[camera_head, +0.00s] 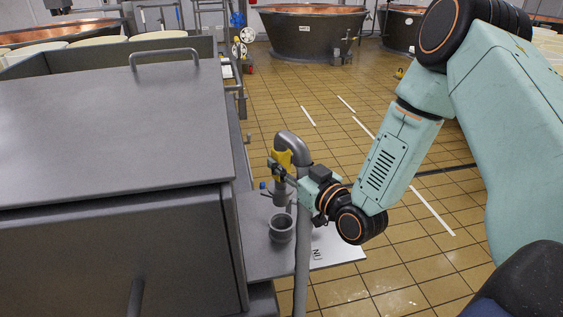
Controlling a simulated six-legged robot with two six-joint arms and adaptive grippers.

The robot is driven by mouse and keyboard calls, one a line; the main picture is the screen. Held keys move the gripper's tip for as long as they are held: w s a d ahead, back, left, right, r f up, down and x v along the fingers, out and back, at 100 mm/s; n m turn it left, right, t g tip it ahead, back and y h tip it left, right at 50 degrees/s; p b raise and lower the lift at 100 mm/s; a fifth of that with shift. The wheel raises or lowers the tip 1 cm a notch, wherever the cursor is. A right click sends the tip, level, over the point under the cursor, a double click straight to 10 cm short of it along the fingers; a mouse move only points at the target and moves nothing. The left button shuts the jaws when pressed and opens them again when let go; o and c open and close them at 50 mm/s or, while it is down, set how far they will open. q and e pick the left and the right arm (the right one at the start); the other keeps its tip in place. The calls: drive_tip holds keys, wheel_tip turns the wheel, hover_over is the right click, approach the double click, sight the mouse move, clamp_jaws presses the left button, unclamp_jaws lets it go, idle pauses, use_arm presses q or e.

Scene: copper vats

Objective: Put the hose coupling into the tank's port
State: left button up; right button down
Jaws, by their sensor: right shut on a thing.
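My right gripper (281,173) comes in from the right and is shut on the hose coupling (280,194), just left of a grey bent hose (302,235). The hose arches over at the top and runs down in front of the gripper. A yellow part (283,157) shows above the jaws. The coupling points down, roughly upright. The tank's port (281,232) is a grey, open-topped round socket below it in the picture. The coupling's lower end appears apart from the port; its exact alignment in depth is unclear. My left gripper is not in view.
A large grey metal tank (110,130) with a handled lid fills the left. A pale plate (335,248) lies beside the port. Copper vats (312,32) stand at the back. The tiled floor (330,120) in the middle is mostly clear, with white stripes.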

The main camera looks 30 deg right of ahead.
sight(287, 201)
drive_tip(key=shift+f, duration=0.1)
drive_tip(key=shift+d+f+b, duration=0.25)
drive_tip(key=shift+f+b, duration=0.6)
drive_tip(key=shift+f, duration=0.05)
drive_tip(key=shift+a+f+b, duration=0.15)
drive_tip(key=shift+f+b, duration=1.3)
drive_tip(key=shift+f, duration=0.1)
drive_tip(key=shift+r, duration=0.1)
drive_tip(key=shift+f+b, duration=2.4)
drive_tip(key=shift+f, duration=0.8)
drive_tip(key=c, duration=0.8)
unclamp_jaws()
drive_tip(key=shift+c, duration=0.2)
